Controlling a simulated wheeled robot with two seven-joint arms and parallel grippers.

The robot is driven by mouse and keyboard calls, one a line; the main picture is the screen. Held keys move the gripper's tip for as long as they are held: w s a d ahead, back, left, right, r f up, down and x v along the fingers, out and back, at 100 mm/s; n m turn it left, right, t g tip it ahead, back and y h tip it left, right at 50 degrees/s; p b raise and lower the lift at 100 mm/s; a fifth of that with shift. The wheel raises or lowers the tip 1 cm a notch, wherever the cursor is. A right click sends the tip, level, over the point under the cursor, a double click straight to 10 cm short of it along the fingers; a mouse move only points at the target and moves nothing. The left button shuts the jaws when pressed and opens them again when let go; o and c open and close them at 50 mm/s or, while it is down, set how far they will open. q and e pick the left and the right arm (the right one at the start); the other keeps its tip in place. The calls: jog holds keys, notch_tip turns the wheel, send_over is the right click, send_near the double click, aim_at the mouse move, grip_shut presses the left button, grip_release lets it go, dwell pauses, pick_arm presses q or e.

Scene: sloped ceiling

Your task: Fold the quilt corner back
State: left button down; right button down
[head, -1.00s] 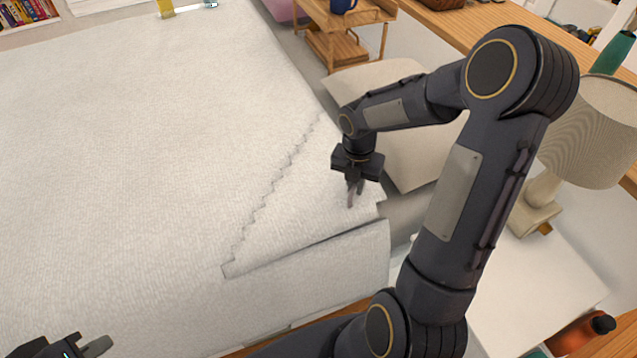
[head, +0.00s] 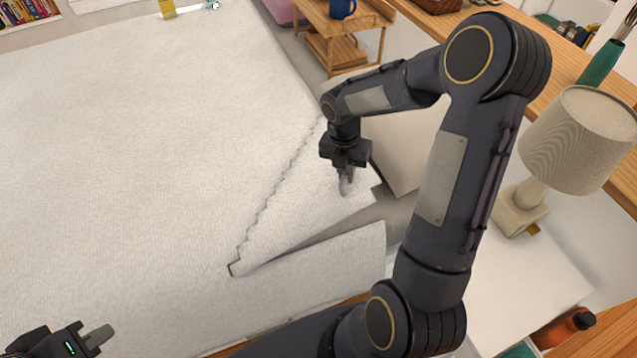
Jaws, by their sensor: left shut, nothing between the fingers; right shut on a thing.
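The white quilt (head: 130,150) covers the bed. Its corner part (head: 310,205) lies as a flap with a jagged crease running diagonally along its left side. My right gripper (head: 346,188) points down at the flap's right edge and is shut on the quilt there; the exact grip is partly hidden by the fingers. A strip of quilt (head: 320,270) hangs at the near side, apart from the flap by a dark gap. My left gripper (head: 98,338) is at the bottom left over the bed, shut and empty.
A wooden cart (head: 340,40) with a blue mug (head: 342,8) stands at the back.

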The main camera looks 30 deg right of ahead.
jog(key=shift+w+a, duration=0.15)
jog(key=shift+w, duration=0.05)
jog(key=r+p, duration=0.1)
jog(key=w+a+r+p, duration=0.1)
jog(key=shift+r+p, duration=0.2)
jog(key=shift+p, duration=0.1)
jog(key=shift+w+a+r, duration=0.15)
jog(key=shift+w, duration=0.05)
